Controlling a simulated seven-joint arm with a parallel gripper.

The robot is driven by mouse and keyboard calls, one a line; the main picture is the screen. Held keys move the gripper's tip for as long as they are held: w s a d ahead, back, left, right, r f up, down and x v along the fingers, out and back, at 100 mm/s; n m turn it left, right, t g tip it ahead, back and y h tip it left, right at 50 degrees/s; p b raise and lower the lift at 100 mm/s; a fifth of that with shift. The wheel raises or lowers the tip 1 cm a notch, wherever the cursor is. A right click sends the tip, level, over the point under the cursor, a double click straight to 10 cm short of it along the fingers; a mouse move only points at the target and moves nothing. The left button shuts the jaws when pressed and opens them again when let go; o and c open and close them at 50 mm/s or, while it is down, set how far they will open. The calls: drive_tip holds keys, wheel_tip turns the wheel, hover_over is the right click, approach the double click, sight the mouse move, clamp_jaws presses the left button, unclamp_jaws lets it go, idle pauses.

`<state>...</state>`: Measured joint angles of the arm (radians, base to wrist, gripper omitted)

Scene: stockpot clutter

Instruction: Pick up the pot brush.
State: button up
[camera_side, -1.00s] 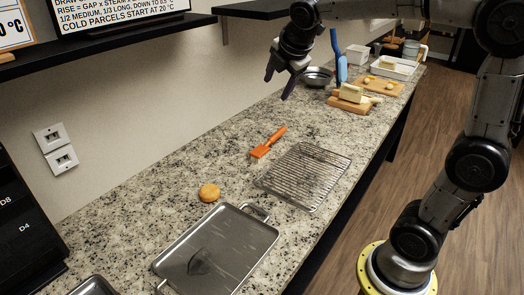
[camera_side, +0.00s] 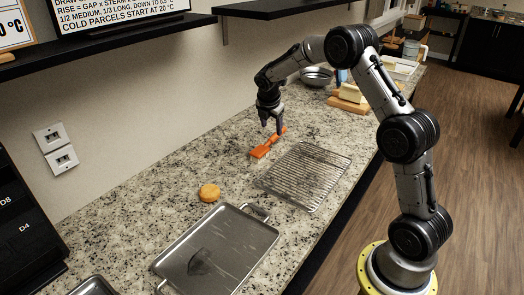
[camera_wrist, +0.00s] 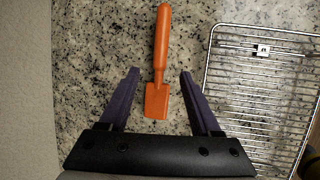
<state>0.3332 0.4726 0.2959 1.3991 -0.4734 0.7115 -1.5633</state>
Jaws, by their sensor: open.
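An orange brush (camera_side: 262,151), the only brush-like thing in clear view, lies on the speckled granite counter beside the wire rack. It also shows in the wrist view (camera_wrist: 160,60), its handle pointing away from my gripper and its wide head nearest the palm. Nothing is held. How high the fingertips are above the counter is hard to tell.
A wire rack (camera_side: 312,178) lies close to the right of the brush. A round orange-brown item (camera_side: 209,192) and a metal tray (camera_side: 232,236) are nearer the camera. A metal bowl (camera_side: 316,76) and boards stand farther back. The wall runs along the left.

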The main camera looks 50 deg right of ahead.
sight(272, 138)
drive_tip(key=x, duration=0.7)
drive_tip(key=shift+f, duration=0.15)
clamp_jaws()
